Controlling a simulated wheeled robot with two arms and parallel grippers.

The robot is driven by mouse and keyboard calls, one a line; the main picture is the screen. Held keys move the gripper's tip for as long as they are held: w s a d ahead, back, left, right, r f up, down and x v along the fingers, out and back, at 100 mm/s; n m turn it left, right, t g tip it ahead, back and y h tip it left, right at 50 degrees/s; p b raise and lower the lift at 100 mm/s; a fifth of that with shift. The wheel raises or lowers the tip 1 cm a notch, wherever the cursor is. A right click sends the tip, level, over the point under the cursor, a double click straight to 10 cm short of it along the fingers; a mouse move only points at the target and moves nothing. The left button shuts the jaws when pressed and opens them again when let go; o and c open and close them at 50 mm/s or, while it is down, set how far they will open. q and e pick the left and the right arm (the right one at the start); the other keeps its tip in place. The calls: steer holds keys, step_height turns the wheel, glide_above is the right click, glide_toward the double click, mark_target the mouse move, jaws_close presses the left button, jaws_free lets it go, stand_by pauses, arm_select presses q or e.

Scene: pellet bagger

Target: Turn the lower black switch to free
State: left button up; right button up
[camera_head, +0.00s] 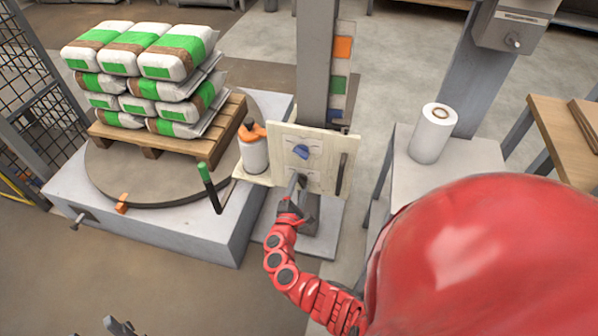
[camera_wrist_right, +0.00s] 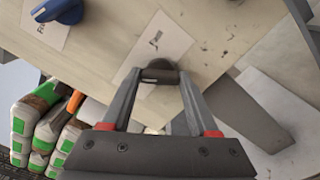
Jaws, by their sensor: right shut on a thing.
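The lower black switch (camera_wrist_right: 160,75) sits on a pale wooden panel (camera_head: 280,137), below a blue switch (camera_head: 301,152). My right gripper (camera_head: 299,181) reaches up to the panel from below. In the right wrist view its two fingers are closed on the black switch from both sides. A white label (camera_wrist_right: 158,42) with a dark mark lies beside the black switch. The blue switch (camera_wrist_right: 62,10) and its label are at the upper left there. In the head view my gripper mostly hides the black switch. Grey tips, apparently my left gripper (camera_head: 115,326), show at the bottom edge.
A pallet (camera_head: 165,143) of green and white bags stands on a round turntable (camera_head: 105,172). A lever with a green grip (camera_head: 205,172) and an orange-topped canister (camera_head: 254,155) stand left of the panel. A white roll (camera_head: 433,135) stands on a grey table at right.

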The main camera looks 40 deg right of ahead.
steer(key=shift+a+n+p, duration=0.1)
steer(key=shift+n+p, duration=0.6)
steer(key=shift+n, duration=0.5)
steer(key=shift+f, duration=0.1)
steer(key=o, duration=1.4)
steer(key=p+v, duration=0.2)
steer(key=v, duration=1.5)
steer(key=shift+s, duration=0.25)
